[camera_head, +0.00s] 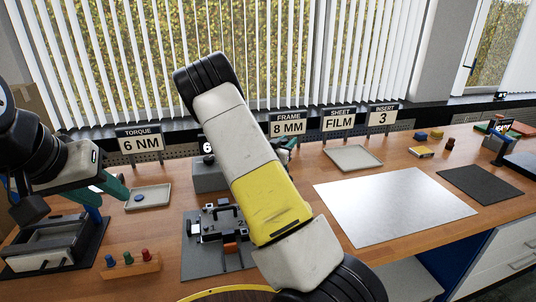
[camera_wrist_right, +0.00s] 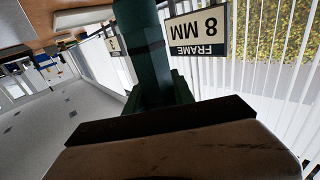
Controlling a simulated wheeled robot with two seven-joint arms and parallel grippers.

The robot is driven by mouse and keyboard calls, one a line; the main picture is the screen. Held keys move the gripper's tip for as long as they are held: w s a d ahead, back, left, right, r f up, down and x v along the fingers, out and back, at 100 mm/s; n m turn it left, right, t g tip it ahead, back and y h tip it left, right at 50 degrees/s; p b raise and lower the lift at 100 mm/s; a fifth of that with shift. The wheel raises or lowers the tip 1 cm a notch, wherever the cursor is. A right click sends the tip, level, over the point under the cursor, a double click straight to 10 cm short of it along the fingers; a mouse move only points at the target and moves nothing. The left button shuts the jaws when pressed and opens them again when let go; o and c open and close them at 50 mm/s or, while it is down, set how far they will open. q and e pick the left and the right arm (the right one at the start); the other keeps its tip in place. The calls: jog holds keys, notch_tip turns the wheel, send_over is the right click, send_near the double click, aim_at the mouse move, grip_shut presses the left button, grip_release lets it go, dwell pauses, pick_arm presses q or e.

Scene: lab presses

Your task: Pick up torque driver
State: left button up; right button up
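A small wooden rack (camera_head: 131,264) at the front left of the table holds three short pieces with blue, green and red (camera_head: 145,253) tops. They look like driver handles, but I cannot tell for certain which is the torque driver. My left gripper (camera_head: 116,188) is teal, above the table behind the rack and left of a small tray; its jaw state is unclear from this side. My right gripper (camera_head: 286,150) is mostly hidden behind my right forearm in the head view. In the right wrist view its dark green fingers (camera_wrist_right: 145,70) overlap, so their opening is unclear.
The small tray (camera_head: 162,201) holds a blue disc. A grey fixture plate (camera_head: 193,262) carries black parts at centre. A press (camera_head: 40,245) stands at far left. Signs (camera_head: 140,143) line the back. A bare silver sheet (camera_head: 390,205) and dark mat (camera_head: 480,185) lie right.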

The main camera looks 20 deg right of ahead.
grip_shut()
jog(key=shift+r, duration=0.1)
notch_tip(320, 180, up, 10)
dwell(0.3)
dwell(0.4)
